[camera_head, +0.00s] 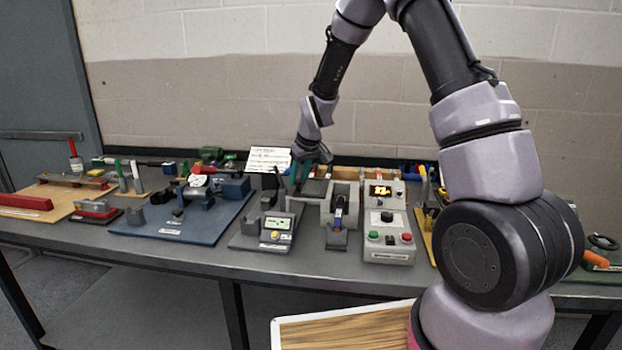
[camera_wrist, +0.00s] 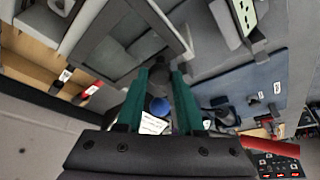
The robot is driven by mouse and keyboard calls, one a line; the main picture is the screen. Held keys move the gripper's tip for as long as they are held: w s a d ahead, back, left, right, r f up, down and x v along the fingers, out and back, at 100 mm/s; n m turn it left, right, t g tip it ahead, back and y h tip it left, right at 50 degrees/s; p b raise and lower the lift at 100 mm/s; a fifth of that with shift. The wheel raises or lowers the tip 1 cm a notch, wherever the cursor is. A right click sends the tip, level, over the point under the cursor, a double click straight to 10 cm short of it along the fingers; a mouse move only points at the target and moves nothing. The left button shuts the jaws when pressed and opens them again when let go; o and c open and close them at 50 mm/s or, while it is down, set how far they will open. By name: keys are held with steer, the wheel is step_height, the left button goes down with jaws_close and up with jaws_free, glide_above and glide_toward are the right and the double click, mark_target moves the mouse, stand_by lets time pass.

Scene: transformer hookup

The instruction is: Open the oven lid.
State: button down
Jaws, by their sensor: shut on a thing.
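The oven (camera_head: 345,203) is a grey box on the table, left of a control unit with a lit display. Its lid is a dark grey panel (camera_head: 315,188) at the oven's left side; whether it lies flat or is slightly raised is hard to tell. In the wrist view the oven shows as a grey rectangular frame (camera_wrist: 178,28) beyond the fingers. My gripper (camera_head: 300,184) is at the lid's left edge. Its two green fingers (camera_wrist: 160,74) are apart, shut on a part of the lid that is mostly hidden between them.
The control unit (camera_head: 388,222) stands right of the oven. A blue board (camera_head: 185,232) with a motor-like device lies to the left. A white card (camera_head: 268,159) stands behind. Tools crowd the table's back.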

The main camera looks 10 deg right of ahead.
steer(key=c, duration=0.5)
jaws_free()
steer(key=shift+c, duration=0.2)
steer(key=v, duration=1)
steer(key=shift+r, duration=0.4)
steer(key=shift+s, duration=0.15)
